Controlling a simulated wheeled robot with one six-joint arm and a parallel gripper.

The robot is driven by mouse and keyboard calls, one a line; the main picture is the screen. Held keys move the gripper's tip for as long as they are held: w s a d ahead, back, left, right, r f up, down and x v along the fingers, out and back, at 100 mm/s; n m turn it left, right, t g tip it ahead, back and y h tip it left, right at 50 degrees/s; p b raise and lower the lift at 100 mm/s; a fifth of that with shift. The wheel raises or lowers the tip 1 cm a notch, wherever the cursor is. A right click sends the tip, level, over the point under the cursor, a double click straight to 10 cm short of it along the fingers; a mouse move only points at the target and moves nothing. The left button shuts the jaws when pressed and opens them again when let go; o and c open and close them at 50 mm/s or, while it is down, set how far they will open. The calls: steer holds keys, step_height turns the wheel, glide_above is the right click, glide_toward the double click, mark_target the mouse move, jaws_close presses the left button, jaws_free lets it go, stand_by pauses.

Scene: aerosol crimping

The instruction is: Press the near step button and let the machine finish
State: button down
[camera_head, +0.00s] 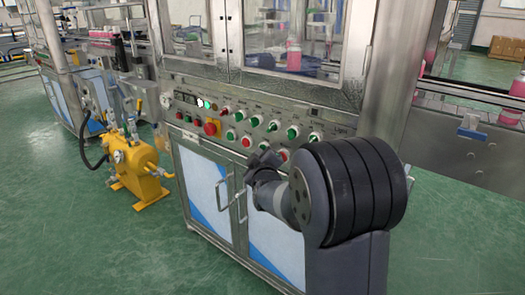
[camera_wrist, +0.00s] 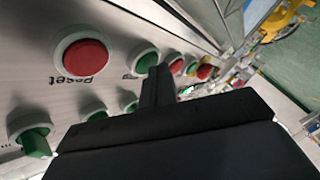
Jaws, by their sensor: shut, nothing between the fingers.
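The machine's control panel (camera_head: 258,126) carries several green and red buttons and knobs. My gripper (camera_head: 262,160) is shut and empty, in front of the panel's lower row. In the wrist view my gripper (camera_wrist: 160,70) points at the panel between a green button (camera_wrist: 144,61) and a red button (camera_wrist: 176,66). Whether the fingertip touches the panel or a button cannot be told. A red button labelled Reset (camera_wrist: 80,58) and a green knob (camera_wrist: 32,140) lie to the left. No step label is readable, so I cannot tell which button is the step button.
Cabinet doors with a metal handle (camera_head: 240,205) are below the panel. Glass windows (camera_head: 290,35) above show pink bottles inside. A yellow unit (camera_head: 138,165) stands on the green floor at left. A conveyor (camera_head: 470,130) runs off at right.

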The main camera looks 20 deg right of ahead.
steer(key=shift+s+a, duration=0.4)
steer(key=shift+a, duration=0.2)
steer(key=s+a, duration=0.1)
steer(key=a, duration=0.1)
steer(key=s+a+p, duration=0.1)
steer(key=s+a, duration=0.1)
stand_by(0.3)
steer(key=shift+w+d, duration=0.1)
stand_by(0.6)
steer(key=s+a+p, duration=0.2)
steer(key=a, duration=0.1)
steer(key=shift+s+a, duration=0.1)
steer(key=shift+s, duration=0.1)
stand_by(0.4)
